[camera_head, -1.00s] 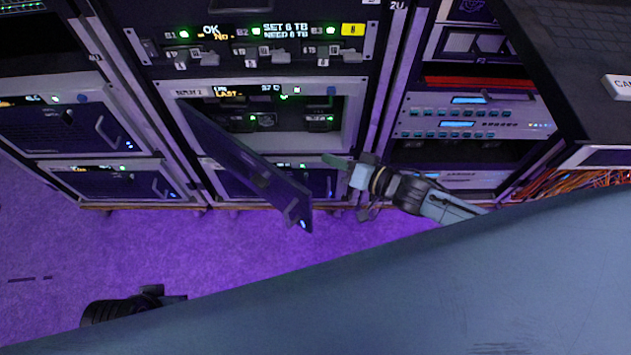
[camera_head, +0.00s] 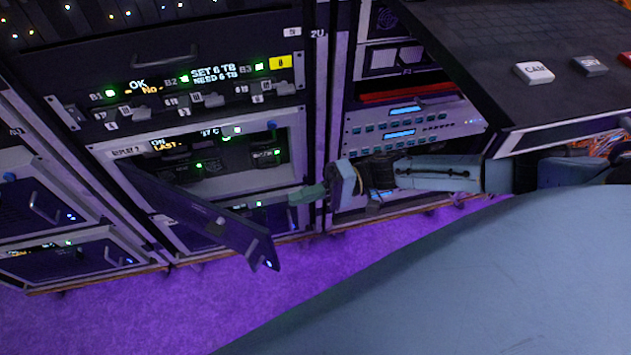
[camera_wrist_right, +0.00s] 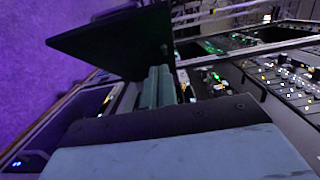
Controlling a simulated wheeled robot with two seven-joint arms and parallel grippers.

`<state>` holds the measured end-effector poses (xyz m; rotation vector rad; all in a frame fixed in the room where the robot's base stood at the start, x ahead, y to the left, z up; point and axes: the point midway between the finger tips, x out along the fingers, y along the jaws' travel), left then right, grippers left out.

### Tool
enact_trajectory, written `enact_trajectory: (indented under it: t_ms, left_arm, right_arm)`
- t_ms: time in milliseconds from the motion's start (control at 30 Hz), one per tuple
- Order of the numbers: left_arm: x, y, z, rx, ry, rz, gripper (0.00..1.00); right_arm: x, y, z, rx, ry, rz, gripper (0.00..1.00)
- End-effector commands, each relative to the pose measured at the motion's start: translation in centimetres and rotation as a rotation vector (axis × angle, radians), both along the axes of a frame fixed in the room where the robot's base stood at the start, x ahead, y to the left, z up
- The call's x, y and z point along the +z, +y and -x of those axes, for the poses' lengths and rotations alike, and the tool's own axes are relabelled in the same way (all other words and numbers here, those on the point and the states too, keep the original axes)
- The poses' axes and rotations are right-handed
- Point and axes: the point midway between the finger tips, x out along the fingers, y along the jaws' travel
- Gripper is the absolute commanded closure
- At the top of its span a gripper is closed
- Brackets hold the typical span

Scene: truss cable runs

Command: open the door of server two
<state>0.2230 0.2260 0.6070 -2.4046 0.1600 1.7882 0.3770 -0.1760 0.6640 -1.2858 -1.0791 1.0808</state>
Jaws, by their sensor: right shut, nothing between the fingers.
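Server two is the bay (camera_head: 300,140) with a pale frame and small lit displays inside. Its dark door (camera_head: 185,208) is hinged at the left and stands swung out, with the bay interior showing. The door's handle (camera_head: 254,248) is near its free end. My right gripper (camera_head: 308,194) is shut and empty, at the bay's lower right corner, apart from the handle. In the right wrist view, the shut fingers (camera_wrist_right: 157,88) are beside the dark door panel (camera_wrist_right: 112,42); whether they touch it I cannot tell. My left gripper is out of view.
A unit with drive slots and an OK display (camera_head: 200,82) is above the bay. Shut doors with handles (camera_head: 45,205) are at the left. A console with buttons (camera_head: 535,72) overhangs at the right. Purple floor (camera_head: 190,310) is open in front.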

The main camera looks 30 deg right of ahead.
Motion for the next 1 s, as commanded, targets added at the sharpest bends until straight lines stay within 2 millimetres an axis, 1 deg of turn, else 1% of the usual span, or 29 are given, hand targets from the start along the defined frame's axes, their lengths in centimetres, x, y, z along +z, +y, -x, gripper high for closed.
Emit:
enact_trajectory:
  t_ms: [33, 100, 133, 200, 300, 400, 600, 1000]
  left_arm:
    - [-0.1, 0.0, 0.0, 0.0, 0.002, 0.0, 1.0]
    - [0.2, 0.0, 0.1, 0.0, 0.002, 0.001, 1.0]
    - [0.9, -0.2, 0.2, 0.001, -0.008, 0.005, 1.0]
    - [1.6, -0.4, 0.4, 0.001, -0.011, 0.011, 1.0]
    - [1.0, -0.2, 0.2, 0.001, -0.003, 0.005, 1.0]
    - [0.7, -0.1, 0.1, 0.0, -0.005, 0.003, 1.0]
    - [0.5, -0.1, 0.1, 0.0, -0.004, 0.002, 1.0]
    - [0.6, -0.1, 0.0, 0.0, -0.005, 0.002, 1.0]
  right_arm:
    - [0.0, 1.3, -0.2, 0.003, -0.002, -0.006, 1.0]
    - [0.0, 2.8, -0.5, 0.002, -0.003, -0.005, 1.0]
    - [-0.1, 3.4, -0.6, 0.002, -0.002, -0.004, 1.0]
    - [-0.1, 4.7, -0.8, 0.001, -0.003, -0.004, 1.0]
    - [0.1, 5.9, 0.4, 0.0, 0.002, -0.002, 1.0]
    - [0.0, 6.8, 1.0, -0.001, 0.0, -0.001, 1.0]
    - [0.0, 7.5, 1.5, -0.002, -0.001, 0.0, 1.0]
    - [0.0, 7.6, 1.6, -0.004, 0.0, 0.0, 1.0]
